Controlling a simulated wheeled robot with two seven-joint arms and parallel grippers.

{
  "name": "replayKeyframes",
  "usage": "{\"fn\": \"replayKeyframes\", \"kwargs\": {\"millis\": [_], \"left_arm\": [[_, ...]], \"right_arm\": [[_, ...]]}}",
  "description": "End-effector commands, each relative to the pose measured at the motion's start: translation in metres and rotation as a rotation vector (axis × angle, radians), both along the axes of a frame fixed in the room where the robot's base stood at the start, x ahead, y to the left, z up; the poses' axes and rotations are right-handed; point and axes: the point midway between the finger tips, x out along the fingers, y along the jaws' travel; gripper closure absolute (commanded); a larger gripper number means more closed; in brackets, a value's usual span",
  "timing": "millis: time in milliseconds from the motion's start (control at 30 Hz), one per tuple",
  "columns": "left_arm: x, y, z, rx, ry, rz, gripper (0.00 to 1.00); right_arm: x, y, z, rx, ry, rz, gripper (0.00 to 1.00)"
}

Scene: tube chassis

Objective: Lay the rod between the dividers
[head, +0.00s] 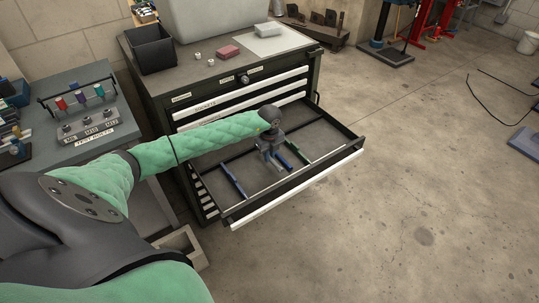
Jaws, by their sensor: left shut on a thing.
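The drawer (295,187) of the dark tool cabinet stands open. My right gripper is not in view.
On the cabinet top stand a black bin (151,49), a pink block (229,52) and a pale sheet (270,40). The floor right of the drawer is clear.

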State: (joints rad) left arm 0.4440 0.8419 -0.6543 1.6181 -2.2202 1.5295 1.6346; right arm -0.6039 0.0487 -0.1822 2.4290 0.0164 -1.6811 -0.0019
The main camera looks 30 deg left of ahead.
Motion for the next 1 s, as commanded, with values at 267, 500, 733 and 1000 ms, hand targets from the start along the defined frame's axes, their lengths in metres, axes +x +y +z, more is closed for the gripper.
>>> {"fn": "replayKeyframes", "kwargs": {"millis": [267, 500, 733, 1000], "left_arm": [[0.0, 0.0, -0.008, 0.0, 0.0, 0.0, 1.0], [0.0, 0.0, -0.013, 0.0, 0.0, 0.0, 1.0], [0.0, 0.0, -0.019, 0.0, 0.0, 0.0, 1.0], [0.0, 0.0, -0.025, 0.0, -0.001, 0.0, 1.0]], "right_arm": [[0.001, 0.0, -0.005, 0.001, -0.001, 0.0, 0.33], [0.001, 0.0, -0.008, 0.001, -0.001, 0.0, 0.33], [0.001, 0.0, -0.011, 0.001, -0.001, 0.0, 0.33], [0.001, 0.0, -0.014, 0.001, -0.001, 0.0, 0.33]]}}
